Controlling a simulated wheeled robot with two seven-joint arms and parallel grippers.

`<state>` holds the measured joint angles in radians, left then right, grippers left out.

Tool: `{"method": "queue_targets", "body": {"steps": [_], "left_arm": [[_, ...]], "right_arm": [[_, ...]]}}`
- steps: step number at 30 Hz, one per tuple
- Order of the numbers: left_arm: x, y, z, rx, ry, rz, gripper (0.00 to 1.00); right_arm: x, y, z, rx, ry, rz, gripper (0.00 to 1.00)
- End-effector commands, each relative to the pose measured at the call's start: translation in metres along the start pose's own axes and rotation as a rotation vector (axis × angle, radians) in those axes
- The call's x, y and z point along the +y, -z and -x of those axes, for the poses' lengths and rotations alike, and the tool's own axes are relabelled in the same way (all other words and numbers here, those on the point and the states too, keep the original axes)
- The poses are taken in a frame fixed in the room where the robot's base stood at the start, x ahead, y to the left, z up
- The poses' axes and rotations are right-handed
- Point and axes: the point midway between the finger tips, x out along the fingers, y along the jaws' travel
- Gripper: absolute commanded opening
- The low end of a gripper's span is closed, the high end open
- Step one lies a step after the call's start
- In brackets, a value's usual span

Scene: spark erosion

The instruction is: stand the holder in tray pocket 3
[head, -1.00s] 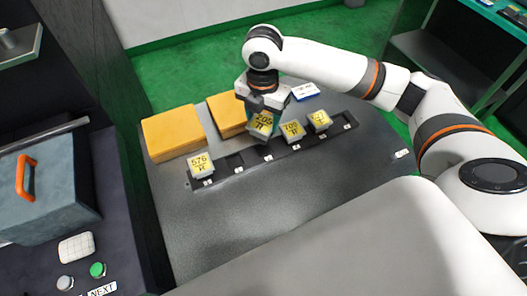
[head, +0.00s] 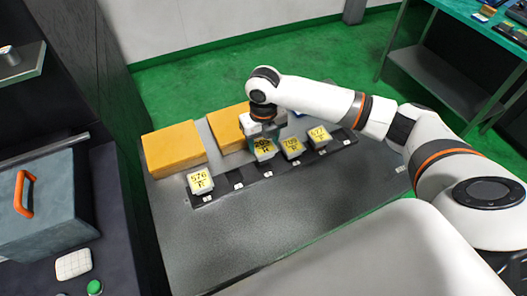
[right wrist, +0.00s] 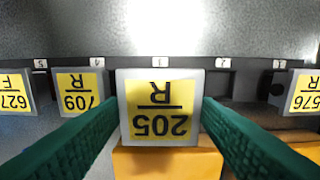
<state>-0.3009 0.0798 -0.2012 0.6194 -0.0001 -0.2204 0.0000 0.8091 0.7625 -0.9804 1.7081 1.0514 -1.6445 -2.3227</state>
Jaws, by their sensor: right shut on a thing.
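The holder (head: 265,150), a pale block with a yellow label marked 205 R, is between the fingers of my right gripper (head: 262,139). In the right wrist view the two green fingers are shut on the holder (right wrist: 160,108) from both sides, directly in front of tag 3. The dark tray (head: 253,177) runs across the grey table. The holder is at pocket 3, low and roughly level with its neighbours; its underside is hidden, so I cannot tell whether it touches the pocket floor. My left gripper is not in view.
Holder 576 (head: 200,182) stands in pocket 1, holder 709 (head: 292,148) in pocket 4 and holder 627 (right wrist: 17,92) in pocket 5. Pocket 2 is empty. Two orange-yellow blocks (head: 173,149) lie behind the tray. The table front is clear.

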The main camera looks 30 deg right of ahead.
Motion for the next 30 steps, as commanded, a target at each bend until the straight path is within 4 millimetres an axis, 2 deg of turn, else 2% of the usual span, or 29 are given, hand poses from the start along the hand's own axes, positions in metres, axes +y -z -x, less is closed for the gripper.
{"method": "queue_targets", "body": {"steps": [5,12,23,24,27,30], "left_arm": [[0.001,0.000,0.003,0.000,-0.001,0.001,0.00],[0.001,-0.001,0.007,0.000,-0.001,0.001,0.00],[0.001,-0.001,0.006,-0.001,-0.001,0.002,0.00],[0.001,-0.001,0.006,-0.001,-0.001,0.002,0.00],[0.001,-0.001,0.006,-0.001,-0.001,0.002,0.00],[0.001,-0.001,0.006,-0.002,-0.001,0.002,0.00]], "right_arm": [[0.000,0.000,-0.013,0.001,0.000,0.000,0.24],[0.000,0.000,-0.043,-0.001,0.000,-0.001,0.24],[0.000,0.000,-0.048,0.002,0.000,-0.001,0.24],[0.000,0.000,-0.049,0.001,-0.001,-0.001,0.59],[0.000,0.000,-0.049,0.001,-0.001,-0.001,0.76],[0.000,0.000,-0.049,0.001,-0.001,-0.001,0.78]]}}
